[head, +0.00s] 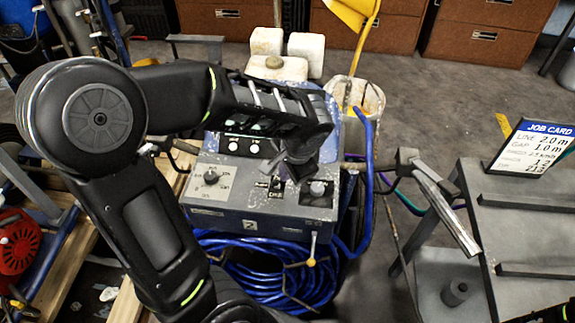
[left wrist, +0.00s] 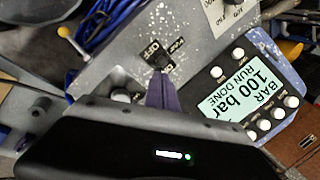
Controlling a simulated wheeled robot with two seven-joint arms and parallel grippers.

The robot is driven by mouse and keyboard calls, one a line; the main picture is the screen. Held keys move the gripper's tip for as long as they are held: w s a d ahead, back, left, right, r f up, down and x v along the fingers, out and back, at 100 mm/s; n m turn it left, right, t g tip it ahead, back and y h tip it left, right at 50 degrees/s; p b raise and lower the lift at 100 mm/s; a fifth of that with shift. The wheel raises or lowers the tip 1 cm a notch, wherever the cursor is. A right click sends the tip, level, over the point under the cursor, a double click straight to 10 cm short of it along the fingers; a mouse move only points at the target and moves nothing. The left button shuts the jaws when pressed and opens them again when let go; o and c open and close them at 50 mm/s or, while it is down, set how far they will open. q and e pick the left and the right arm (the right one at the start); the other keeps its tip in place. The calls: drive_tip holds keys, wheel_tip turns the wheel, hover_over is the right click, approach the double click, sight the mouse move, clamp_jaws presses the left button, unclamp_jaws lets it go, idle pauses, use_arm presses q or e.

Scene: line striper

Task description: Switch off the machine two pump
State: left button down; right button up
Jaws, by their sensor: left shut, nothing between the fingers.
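Machine two is a worn grey and blue control box (head: 232,212) with a "2" plate on its front. Its pump switch (head: 277,186) is a small dark lever between two round knobs; it also shows in the left wrist view (left wrist: 159,59), beside "OFF" and "PUMP" lettering. I cannot tell which way the lever is set. My left gripper (head: 300,178) is over the panel, just right of the switch. In the left wrist view its fingers (left wrist: 160,84) are shut and empty, tips at or very near the switch; contact is unclear. My right gripper is not in view.
The display (left wrist: 242,90) reads "100 bar" and "RUN DONE", with buttons around it. A knob (head: 318,188) is close right of the switch; a selector (head: 211,177) is at left. Blue hose (head: 275,270) coils below. A grey bench with a job card (head: 533,147) stands right.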

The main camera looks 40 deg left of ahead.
use_arm(q)
drive_tip(key=shift+r+p, duration=0.45)
drive_tip(key=shift+r, duration=0.3)
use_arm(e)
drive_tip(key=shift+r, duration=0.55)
use_arm(q)
drive_tip(key=shift+w+d+r, duration=0.25)
drive_tip(key=shift+w, duration=0.15)
drive_tip(key=s+d+r, duration=0.2)
drive_tip(key=d+r, duration=0.4)
drive_tip(key=r, duration=0.3)
drive_tip(key=shift+p, duration=0.3)
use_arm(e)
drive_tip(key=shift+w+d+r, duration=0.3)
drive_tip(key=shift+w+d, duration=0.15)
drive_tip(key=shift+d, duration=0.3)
